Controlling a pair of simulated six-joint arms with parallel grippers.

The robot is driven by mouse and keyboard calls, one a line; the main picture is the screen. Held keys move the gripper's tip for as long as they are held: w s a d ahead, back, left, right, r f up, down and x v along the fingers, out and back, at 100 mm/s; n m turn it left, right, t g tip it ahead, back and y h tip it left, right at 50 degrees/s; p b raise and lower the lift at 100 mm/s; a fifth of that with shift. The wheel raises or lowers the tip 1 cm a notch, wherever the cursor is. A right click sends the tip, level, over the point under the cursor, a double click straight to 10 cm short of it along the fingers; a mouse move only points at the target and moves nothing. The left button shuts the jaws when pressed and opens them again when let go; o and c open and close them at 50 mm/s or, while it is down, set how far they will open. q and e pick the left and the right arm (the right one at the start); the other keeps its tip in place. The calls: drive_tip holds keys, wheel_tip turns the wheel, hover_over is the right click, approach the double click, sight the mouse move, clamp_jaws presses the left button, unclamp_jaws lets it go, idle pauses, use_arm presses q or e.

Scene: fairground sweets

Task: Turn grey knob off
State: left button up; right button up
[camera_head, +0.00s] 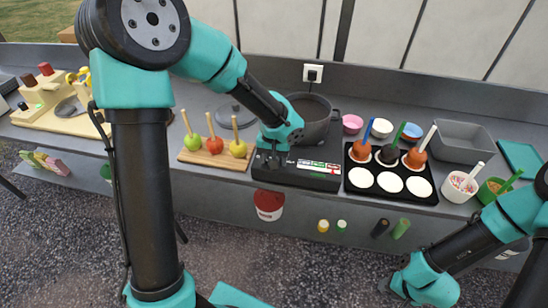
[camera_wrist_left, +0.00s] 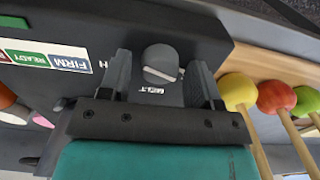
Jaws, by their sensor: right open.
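The grey knob (camera_wrist_left: 162,62) is round with a pale pointer bar and sits on the black hob (camera_wrist_left: 205,45), above the printed word MELT. In the left wrist view my left gripper (camera_wrist_left: 163,80) is open, one finger on each side of the knob with visible gaps. In the head view my left gripper (camera_head: 270,163) is over the left end of the hob (camera_head: 315,178) and hides the knob. My right gripper (camera_head: 388,287) is low at the bottom right, away from the counter; it is open, with its fingers small and dark against the gravel.
A grey pot (camera_head: 318,128) stands on the hob. A wooden board (camera_head: 205,158) with three fruits on sticks is left of it. A black tray (camera_head: 405,195) with dipped sweets and white discs is to the right, near a grey bin (camera_head: 462,143) and sprinkle cups.

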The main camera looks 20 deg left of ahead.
use_arm(q)
drive_tip(key=shift+o, duration=0.5)
wheel_tip(320, 180, up, 17)
drive_tip(key=shift+r, duration=0.2)
idle(0.6)
